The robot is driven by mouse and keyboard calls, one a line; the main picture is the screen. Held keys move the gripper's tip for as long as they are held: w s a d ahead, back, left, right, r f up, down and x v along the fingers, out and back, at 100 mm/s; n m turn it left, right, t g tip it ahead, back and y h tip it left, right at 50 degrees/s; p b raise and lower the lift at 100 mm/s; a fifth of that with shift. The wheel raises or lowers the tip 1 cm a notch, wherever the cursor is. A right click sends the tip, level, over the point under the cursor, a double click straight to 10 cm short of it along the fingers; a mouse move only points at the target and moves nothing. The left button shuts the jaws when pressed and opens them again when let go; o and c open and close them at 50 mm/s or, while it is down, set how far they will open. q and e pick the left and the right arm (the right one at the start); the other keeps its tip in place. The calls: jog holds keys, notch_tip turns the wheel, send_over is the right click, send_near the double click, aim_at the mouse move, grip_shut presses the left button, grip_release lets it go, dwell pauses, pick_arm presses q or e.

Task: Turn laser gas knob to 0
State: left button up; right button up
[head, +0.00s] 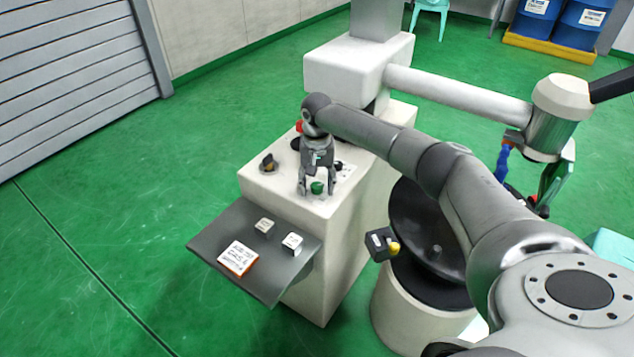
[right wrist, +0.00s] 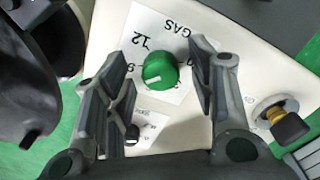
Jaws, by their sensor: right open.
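The green gas knob (head: 317,187) sits on the top panel of a cream machine (head: 345,250). In the right wrist view the green knob (right wrist: 160,70) is on a white label plate (right wrist: 140,28) reading "GAS", with 12 and other, partly hidden numbers. Its white mark points to the lower left in that view. My right gripper (head: 317,188) points down over the panel. In the right wrist view the gripper (right wrist: 160,65) is open, with its fingers on either side of the knob and visible gaps to it. My left gripper is not in view.
A brass-and-black knob (right wrist: 282,120) and a red button (head: 299,126) are also on the panel. A grey tray (head: 225,235) with small blocks and a sign (head: 238,259) juts from the front. A dark box with a yellow button (head: 383,245) stands right of the machine.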

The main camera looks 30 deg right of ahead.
jog(key=c, duration=1)
